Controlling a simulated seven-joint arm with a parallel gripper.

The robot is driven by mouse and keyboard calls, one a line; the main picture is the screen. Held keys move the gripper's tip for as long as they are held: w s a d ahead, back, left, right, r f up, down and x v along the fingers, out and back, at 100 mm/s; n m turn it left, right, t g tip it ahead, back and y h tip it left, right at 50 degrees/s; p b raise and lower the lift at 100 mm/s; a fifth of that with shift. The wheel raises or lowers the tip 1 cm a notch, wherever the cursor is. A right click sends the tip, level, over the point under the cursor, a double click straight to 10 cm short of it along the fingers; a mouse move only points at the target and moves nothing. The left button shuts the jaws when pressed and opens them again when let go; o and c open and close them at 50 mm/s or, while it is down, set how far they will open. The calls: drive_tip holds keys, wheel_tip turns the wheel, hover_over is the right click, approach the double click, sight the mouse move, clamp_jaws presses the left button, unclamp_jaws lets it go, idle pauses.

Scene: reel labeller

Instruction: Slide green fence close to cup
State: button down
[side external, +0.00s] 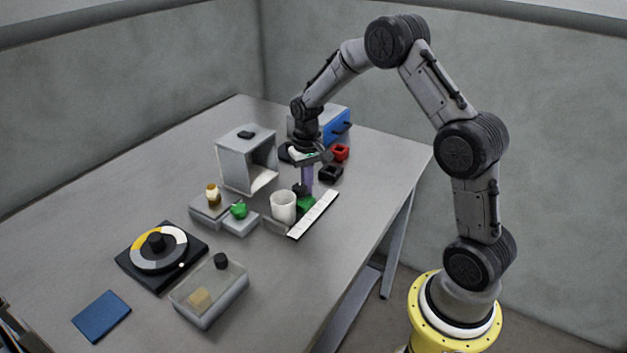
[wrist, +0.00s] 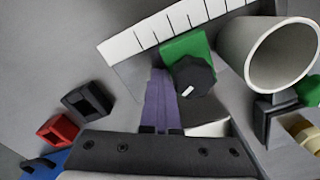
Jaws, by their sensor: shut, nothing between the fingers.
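The green fence (side external: 306,204) sits on a rail beside a white ruler strip. In the wrist view the fence (wrist: 182,45) carries a black knob (wrist: 194,77) with a white mark. The white cup (side external: 283,207) stands just left of the fence in the side view. In the wrist view the cup (wrist: 268,55) is to the fence's right, with a small gap apparent between them. My gripper (side external: 307,192) points down close to the fence and knob. Its purple fingers (wrist: 160,98) are shut and empty, at the side of the fence away from the cup. Whether they touch it I cannot tell.
The white ruler (side external: 314,214) runs along the rail. A red block (side external: 340,152) and black block (side external: 330,173) lie behind my gripper. A grey open box (side external: 246,160), a green object (side external: 239,210), a clear bin (side external: 209,294) and a dial (side external: 159,250) stand further left.

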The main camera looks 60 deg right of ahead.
drive_tip(key=shift+a, duration=0.75)
drive_tip(key=shift+d, duration=0.15)
drive_tip(key=shift+d+r, duration=0.1)
drive_tip(key=shift+d, duration=0.5)
wheel_tip(320, 180, up, 8)
idle(0.5)
